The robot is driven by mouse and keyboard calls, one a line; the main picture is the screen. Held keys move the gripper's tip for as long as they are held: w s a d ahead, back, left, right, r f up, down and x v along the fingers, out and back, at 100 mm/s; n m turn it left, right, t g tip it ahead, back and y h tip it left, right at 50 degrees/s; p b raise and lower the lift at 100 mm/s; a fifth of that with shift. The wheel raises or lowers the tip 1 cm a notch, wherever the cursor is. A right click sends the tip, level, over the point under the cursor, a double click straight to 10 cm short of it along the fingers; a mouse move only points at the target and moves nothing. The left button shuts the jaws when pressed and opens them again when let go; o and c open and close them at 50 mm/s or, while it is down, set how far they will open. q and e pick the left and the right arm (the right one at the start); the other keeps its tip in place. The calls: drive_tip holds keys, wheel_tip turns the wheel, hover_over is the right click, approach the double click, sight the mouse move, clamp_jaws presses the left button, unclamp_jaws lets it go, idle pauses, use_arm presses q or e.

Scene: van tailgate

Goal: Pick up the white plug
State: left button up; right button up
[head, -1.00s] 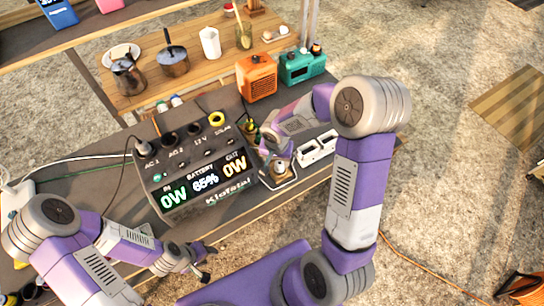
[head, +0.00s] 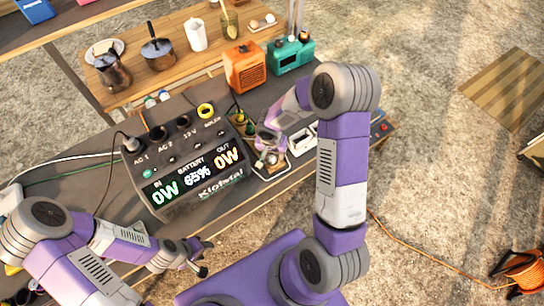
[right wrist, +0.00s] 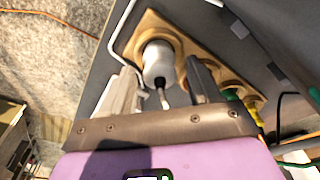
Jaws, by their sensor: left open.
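The white plug (right wrist: 158,62) stands in a round hole of a tan holder (right wrist: 203,68) in the right wrist view. A short metal stem and a dark cord end show at its near side. My right gripper (right wrist: 166,88) has its two fingers on either side of the plug, with visible gaps, so it looks open. In the head view my right gripper (head: 268,155) is low over the holder, just right of the power station, and largely hides the plug. My left gripper (head: 205,258) is open and empty near the table's front edge, away from the plug.
The black power station (head: 192,170) stands left of the holder. Yellow (right wrist: 252,104) and green (right wrist: 231,93) plugs sit in the same holder. A white socket box (head: 302,140) is close on the right. An orange box (head: 245,66) and teal radio (head: 292,56) stand behind.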

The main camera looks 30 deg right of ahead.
drive_tip(key=c, duration=1)
drive_tip(key=shift+r, duration=0.1)
wheel_tip(320, 180, up, 10)
drive_tip(key=p, duration=0.2)
drive_tip(key=shift+p, duration=0.35)
wheel_tip(320, 180, up, 15)
drive_tip(key=p, duration=0.9)
